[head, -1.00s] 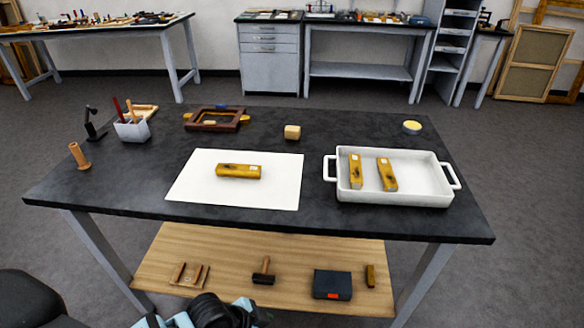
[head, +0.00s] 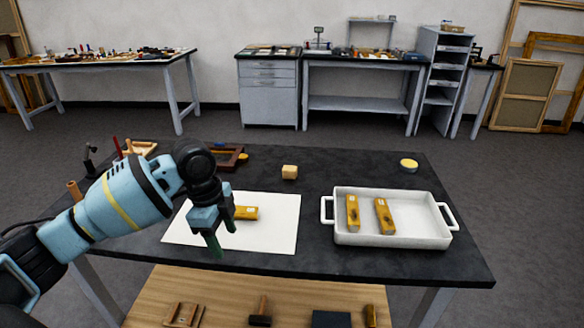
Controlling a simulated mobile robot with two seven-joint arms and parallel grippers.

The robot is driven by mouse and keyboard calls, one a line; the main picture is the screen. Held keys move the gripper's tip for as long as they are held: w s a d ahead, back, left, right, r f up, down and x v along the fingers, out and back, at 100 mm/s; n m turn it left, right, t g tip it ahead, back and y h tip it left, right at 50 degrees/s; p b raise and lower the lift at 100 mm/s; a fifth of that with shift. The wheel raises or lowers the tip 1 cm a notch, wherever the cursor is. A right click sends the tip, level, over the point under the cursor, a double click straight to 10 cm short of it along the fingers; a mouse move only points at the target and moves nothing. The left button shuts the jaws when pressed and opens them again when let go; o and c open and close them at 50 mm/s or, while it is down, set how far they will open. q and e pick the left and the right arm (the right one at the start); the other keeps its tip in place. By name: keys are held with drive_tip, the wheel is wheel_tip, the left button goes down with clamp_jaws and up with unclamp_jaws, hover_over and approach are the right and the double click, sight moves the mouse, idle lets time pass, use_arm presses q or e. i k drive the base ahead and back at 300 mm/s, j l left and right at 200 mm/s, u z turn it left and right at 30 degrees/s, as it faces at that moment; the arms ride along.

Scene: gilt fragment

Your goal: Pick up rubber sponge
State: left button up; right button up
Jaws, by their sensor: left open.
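My left gripper (head: 222,240) is open and empty, pointing down over the left part of the white sheet (head: 272,225). It is in front of and left of the tan block, well apart from it. The gripper partly hides a gold fragment (head: 246,212) lying on the sheet. My right gripper is not in view.
A white tray (head: 447,232) with two gold fragments stands at the right. A round tin with a yellow top (head: 409,165) is behind it. A dark wooden frame (head: 232,156) and tools stand at back left, partly behind my arm. The tabletop around the tan block is clear.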

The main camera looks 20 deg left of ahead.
sight(288, 173)
drive_tip(key=i, duration=1.35)
